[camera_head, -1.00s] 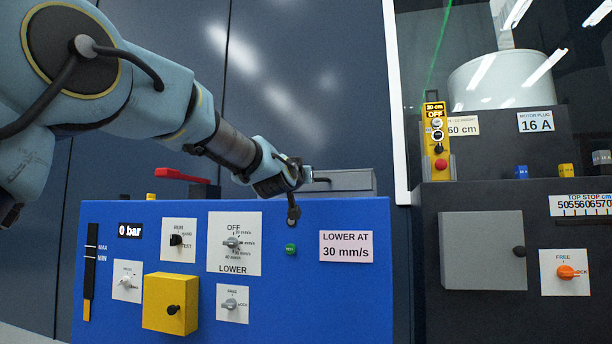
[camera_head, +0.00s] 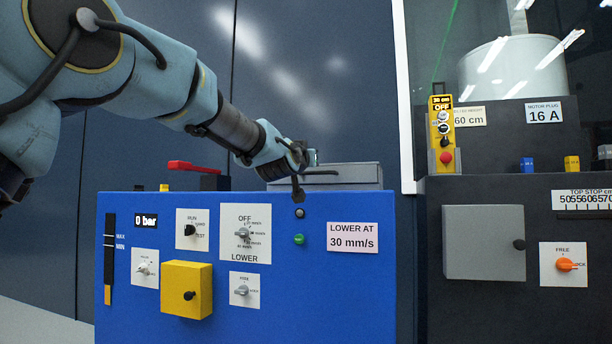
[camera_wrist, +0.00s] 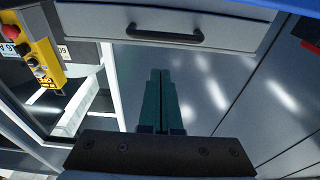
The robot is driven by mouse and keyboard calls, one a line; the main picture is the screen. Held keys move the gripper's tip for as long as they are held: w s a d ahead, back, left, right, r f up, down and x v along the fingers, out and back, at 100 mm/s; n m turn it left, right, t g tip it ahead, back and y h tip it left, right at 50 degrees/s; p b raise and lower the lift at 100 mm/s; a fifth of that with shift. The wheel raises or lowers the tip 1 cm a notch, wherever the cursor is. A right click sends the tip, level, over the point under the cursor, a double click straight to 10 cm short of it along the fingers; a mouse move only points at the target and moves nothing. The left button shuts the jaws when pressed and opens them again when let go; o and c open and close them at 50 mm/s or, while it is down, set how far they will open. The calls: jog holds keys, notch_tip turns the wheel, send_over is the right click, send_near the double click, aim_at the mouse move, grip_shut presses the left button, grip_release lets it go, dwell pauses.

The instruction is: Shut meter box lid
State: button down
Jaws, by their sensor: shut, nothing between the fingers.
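A grey box (camera_head: 345,176) with a dark bar handle stands on top of the blue cabinet. Its lid looks flat in the head view, but my gripper hides its left part. No label shows whether it is the meter box. In the wrist view, the grey face (camera_wrist: 235,30) and dark handle (camera_wrist: 165,34) lie just beyond my fingertips. My gripper (camera_wrist: 160,72) is shut and empty, its teal fingers together, with a visible gap to the handle. In the head view my gripper (camera_head: 311,157) is over the box's left end.
The blue cabinet (camera_head: 345,290) carries knobs, a yellow box (camera_head: 187,289) and a red lever (camera_head: 192,167). A dark cabinet (camera_head: 500,310) at right has a grey knobbed box (camera_head: 483,242). A yellow pendant (camera_head: 441,135) stands above it. A white post (camera_head: 403,100) rises between them.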

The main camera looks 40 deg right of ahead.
jog(key=s+a+f+p, duration=0.1)
jog(key=s+a+f, duration=0.1)
jog(key=a+f, duration=0.2)
notch_tip(320, 180, down, 3)
jog(key=shift+s+a+f, duration=0.1)
jog(key=shift+s+a, duration=0.15)
jog(key=shift+a, duration=0.05)
jog(key=w+a+f+n+y+p, duration=0.2)
jog(key=w+a+f+y, duration=0.3)
jog(key=a, duration=0.4)
jog(key=w+a+f+n+y+p, duration=0.1)
jog(key=w+a+f+y+p, duration=0.1)
jog(key=w+a+f, duration=0.55)
jog(key=w+a+f+n+y+p, duration=0.2)
jog(key=a+f+y, duration=0.25)
jog(key=a, duration=0.65)
jog(key=s+a+f+n+g+y+p, duration=0.1)
jog(key=s+a+f+g+y+p, duration=0.15)
jog(key=a, duration=0.55)
jog(key=s+a+f+n+g+y+p, duration=0.15)
jog(key=a+f, duration=0.25)
jog(key=a, duration=0.5)
jog(key=s+a+f+n+g+y+p, duration=0.2)
jog(key=s+a+f+n+g, duration=0.15)
jog(key=s+a, duration=0.9)
notch_tip(320, 180, up, 38)
jog(key=w+p, duration=0.1)
jog(key=p, duration=3.6)
jog(key=shift+a+p, duration=0.35)
jog(key=shift+a, duration=0.1)
